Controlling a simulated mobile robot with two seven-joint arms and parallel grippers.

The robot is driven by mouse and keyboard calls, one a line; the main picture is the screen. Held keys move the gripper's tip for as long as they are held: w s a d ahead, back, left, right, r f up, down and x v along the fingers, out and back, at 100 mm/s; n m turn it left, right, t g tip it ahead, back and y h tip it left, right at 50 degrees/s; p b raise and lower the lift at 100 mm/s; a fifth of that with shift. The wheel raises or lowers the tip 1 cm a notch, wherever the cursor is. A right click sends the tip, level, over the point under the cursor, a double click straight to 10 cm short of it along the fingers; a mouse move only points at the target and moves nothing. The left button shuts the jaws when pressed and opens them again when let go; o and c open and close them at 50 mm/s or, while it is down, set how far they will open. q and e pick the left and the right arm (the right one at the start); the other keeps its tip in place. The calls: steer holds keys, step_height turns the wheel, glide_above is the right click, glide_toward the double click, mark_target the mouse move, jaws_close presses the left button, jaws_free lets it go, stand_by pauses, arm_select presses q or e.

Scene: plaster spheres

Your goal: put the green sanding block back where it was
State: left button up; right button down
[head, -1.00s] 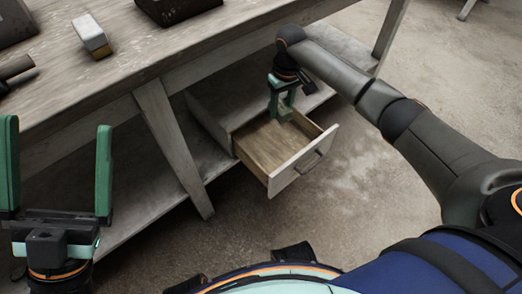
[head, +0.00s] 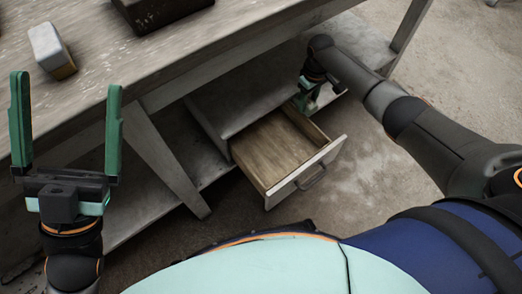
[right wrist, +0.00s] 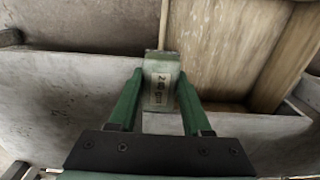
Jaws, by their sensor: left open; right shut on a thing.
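The green sanding block (right wrist: 160,85) shows in the right wrist view as a pale grey-green block with a printed label. My right gripper (right wrist: 158,100) is shut on it, one green finger on each side. In the head view my right gripper (head: 307,97) is low under the bench, at the back right corner of the open drawer (head: 305,178). The block is hard to tell from the green fingers there. The wooden drawer floor (right wrist: 220,45) lies beyond the block in the wrist view. My left gripper (head: 67,90) is open and empty, at the left before the bench.
The worn workbench (head: 100,80) holds a white block with a tan underside (head: 52,50) and a dark box (head: 160,10). A slanted bench leg (head: 165,165) stands left of the drawer. A grey lower shelf (head: 150,212) runs below. The floor right of the drawer is clear.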

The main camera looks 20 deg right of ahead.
steer(key=b, duration=0.2)
glide_above(261, 154)
step_height(261, 154, down, 6)
steer(key=b, duration=0.3)
steer(key=shift+a+f, duration=0.1)
steer(key=shift+f, duration=0.15)
step_height(261, 154, down, 5)
steer(key=b, duration=0.2)
steer(key=shift+b, duration=0.3)
arm_select(q)
step_height(261, 154, down, 8)
steer(key=shift+w+d+n, duration=0.2)
steer(key=shift+d+n, duration=0.1)
steer(key=shift+d, duration=0.15)
arm_select(e)
steer(key=shift+f, duration=0.15)
steer(key=shift+f, duration=0.1)
steer(key=shift+c, duration=1.7)
jaws_free()
